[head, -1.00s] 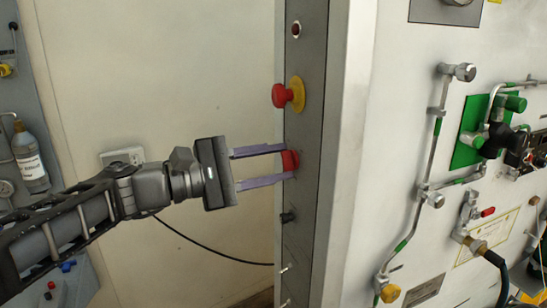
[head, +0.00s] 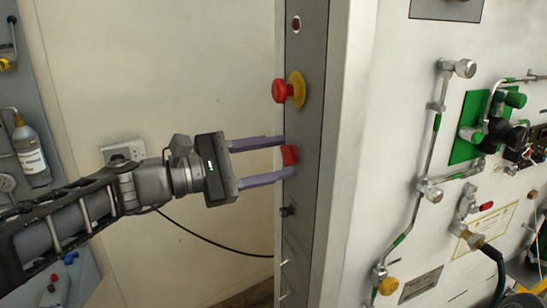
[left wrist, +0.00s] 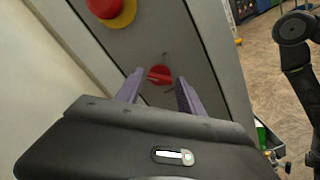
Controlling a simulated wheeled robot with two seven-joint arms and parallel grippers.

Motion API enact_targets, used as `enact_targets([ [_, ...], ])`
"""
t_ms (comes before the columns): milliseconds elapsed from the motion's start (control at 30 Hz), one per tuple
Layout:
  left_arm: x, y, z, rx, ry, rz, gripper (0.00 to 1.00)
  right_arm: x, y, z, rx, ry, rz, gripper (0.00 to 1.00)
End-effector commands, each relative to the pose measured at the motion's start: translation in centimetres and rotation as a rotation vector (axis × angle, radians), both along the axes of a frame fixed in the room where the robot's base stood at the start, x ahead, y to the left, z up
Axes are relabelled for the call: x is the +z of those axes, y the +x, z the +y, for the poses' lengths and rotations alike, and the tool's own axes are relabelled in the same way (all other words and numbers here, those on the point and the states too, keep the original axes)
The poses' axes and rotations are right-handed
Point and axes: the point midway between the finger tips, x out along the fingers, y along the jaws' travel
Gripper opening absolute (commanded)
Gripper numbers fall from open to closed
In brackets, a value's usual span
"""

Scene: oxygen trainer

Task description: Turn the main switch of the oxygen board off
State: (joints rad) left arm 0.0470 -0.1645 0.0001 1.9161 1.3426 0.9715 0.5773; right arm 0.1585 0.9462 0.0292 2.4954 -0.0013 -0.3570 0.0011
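The oxygen board's narrow grey side panel (head: 308,110) carries a red rotary switch (head: 289,155) below a red mushroom button. In the left wrist view the red switch (left wrist: 159,75) shows a raised bar lying roughly crosswise between my fingers. My left gripper (head: 287,157) comes in from the left and is open. One finger is above the switch and one below it in the head view, with the tips close to the panel. A gap seems to show between the fingers and the bar; contact is hard to judge. My right gripper is not in view.
The red mushroom button on its yellow ring (head: 297,90) sits just above the upper finger. A small black knob (head: 287,211) is below. The board's front (head: 395,140) has pipes and valves. A bottle (head: 29,150) hangs at far left.

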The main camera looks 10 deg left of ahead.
Motion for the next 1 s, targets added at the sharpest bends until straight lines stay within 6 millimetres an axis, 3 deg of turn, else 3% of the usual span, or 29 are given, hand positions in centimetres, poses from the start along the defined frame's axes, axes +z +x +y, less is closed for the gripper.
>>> enact_targets([
  [133,0.0,0.0,0.0,0.0,0.001,-0.001,0.56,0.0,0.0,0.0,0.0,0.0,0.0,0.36],
  [467,0.1,-0.2,0.4,0.001,0.001,-0.003,0.56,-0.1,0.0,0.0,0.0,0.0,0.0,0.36],
  [1000,0.0,-4.2,6.3,0.001,0.001,-0.002,0.56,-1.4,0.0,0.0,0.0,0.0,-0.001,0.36],
])
